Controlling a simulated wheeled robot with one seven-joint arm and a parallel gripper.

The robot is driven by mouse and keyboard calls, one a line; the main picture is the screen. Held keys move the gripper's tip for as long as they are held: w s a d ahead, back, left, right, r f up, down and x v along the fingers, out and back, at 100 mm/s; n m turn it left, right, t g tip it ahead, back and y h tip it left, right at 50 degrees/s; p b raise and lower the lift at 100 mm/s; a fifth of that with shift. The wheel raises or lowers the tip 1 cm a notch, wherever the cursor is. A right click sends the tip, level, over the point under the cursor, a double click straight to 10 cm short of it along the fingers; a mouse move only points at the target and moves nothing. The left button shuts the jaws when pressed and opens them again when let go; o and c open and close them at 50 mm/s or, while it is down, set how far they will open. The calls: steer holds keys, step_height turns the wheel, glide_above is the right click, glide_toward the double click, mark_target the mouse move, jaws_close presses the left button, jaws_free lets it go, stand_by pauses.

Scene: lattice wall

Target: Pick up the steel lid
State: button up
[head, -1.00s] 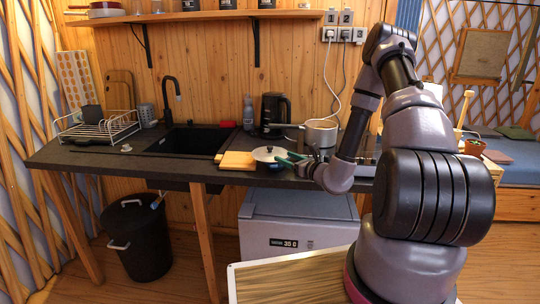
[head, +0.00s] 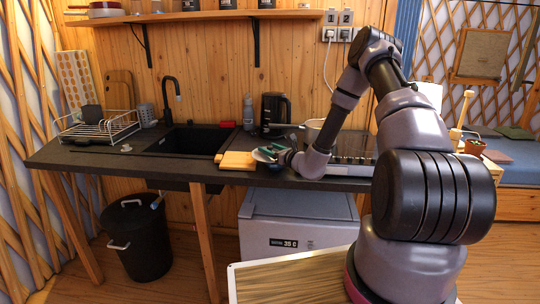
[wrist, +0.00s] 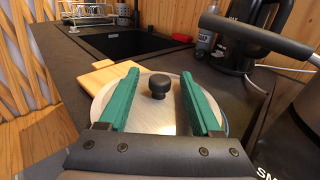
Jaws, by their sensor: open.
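The steel lid (wrist: 150,112) is round and pale with a black knob (wrist: 158,84), and it lies on the dark counter. In the head view the lid (head: 261,155) shows only in part behind my gripper (head: 272,150). In the wrist view the two green fingers of my gripper (wrist: 160,76) are apart, one on each side of the knob. They reach over the lid, with gaps between them and the knob. Nothing is held. I cannot tell how far above the lid the fingers are.
A wooden board (head: 237,160) lies just left of the lid, partly under or beside it. The black sink (head: 190,139) is further left. A black kettle (head: 275,113) and a grey bottle (head: 248,112) stand behind. A pot (head: 314,130) stands right, partly hidden by my arm.

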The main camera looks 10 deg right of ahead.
mark_target(270, 146)
jaws_close()
steer(key=shift+r, duration=0.15)
step_height(270, 146, up, 18)
stand_by(0.6)
